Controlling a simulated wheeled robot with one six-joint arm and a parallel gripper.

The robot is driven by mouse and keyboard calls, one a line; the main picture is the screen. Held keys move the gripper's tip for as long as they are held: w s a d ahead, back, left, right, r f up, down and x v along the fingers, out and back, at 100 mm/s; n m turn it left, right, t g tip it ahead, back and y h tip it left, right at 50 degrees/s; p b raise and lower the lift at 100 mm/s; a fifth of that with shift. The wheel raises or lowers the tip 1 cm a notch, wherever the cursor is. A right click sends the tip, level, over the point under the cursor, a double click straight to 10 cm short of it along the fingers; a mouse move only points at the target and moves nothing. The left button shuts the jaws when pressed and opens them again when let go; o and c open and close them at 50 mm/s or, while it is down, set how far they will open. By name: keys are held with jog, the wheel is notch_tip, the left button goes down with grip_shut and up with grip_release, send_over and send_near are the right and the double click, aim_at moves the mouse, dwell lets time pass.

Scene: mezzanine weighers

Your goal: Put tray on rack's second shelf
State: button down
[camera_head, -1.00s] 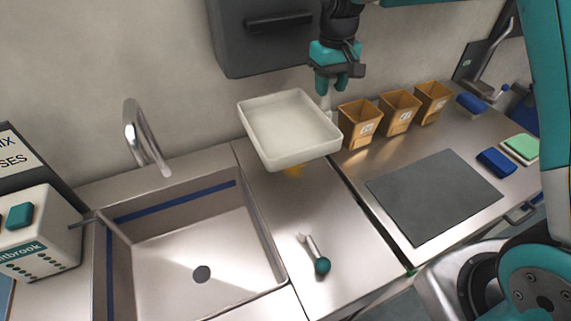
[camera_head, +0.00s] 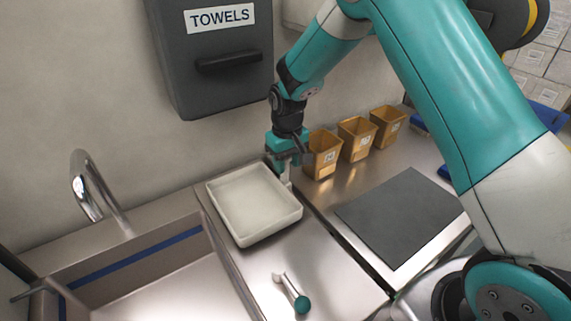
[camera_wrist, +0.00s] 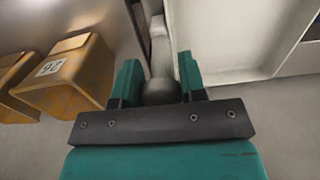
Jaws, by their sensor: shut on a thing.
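The tray (camera_head: 272,231) is a shallow white square dish with raised walls, level over the steel counter between the sink and the dark mat. I cannot tell whether its base touches the counter. My gripper (camera_head: 288,170) is at the tray's back right corner, pointing down, shut on a pale handle-like part there. In the wrist view my gripper (camera_wrist: 160,75) has its teal fingers either side of that grey part, and the tray (camera_wrist: 265,72) shows at upper right. No rack shelf is clearly visible.
Several brown bins (camera_head: 322,156) stand just right of my gripper. A grey towel dispenser (camera_head: 215,70) hangs above. A tool with a teal knob (camera_head: 297,297) lies in front of the tray. The sink (camera_head: 165,285) is left, the dark mat (camera_head: 400,220) right.

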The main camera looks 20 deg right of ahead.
jog(key=shift+f, duration=0.7)
jog(key=shift+f, duration=0.25)
jog(key=c, duration=0.7)
grip_release()
jog(key=shift+r, duration=0.1)
jog(key=shift+r, duration=0.1)
